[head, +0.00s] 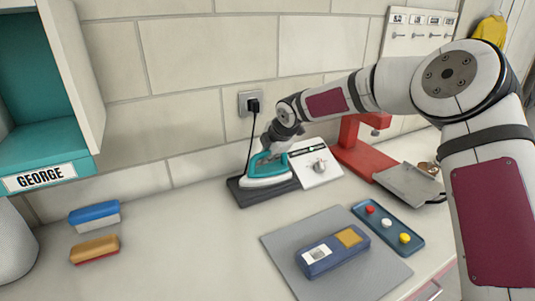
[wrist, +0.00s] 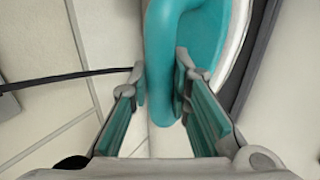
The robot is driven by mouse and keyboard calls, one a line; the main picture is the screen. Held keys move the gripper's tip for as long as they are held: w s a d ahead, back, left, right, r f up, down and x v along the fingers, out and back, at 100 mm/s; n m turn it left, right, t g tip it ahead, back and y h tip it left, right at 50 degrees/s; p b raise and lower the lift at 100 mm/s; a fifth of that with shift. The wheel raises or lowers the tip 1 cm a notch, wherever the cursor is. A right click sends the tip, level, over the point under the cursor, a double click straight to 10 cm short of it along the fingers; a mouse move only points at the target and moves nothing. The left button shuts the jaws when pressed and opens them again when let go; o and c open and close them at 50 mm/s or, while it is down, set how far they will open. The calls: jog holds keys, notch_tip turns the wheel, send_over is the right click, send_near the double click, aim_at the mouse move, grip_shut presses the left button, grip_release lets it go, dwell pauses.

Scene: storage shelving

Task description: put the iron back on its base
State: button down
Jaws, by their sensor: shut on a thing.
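The iron (head: 265,178) is teal and white with a teal handle. In the head view it is on or just above its dark base (head: 240,197), near the back wall; I cannot tell whether it touches. My gripper (head: 275,147) is at the iron's handle. In the wrist view my gripper (wrist: 163,90) has its two fingers on either side of the teal handle (wrist: 165,60) and is shut on it. Part of the base (wrist: 262,60) shows as a dark edge beside the iron. The arm's end hides part of the handle in the head view.
A white panel with a knob (head: 318,168) lies right of the base, with a red stand (head: 365,150) beyond. A black cord (head: 252,135) runs up to the wall socket. A grey mat (head: 290,245) lies in front; blue (head: 94,213) and orange (head: 95,248) blocks lie left.

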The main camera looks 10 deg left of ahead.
jog(key=shift+r, duration=0.1)
jog(key=c, duration=1.9)
grip_release()
jog(key=shift+f, duration=0.2)
jog(key=o, duration=0.4)
jog(key=shift+r, duration=0.1)
jog(key=shift+d+r, duration=0.1)
jog(key=shift+r, duration=0.15)
jog(key=shift+v, duration=5.8)
jog(key=shift+s, duration=0.1)
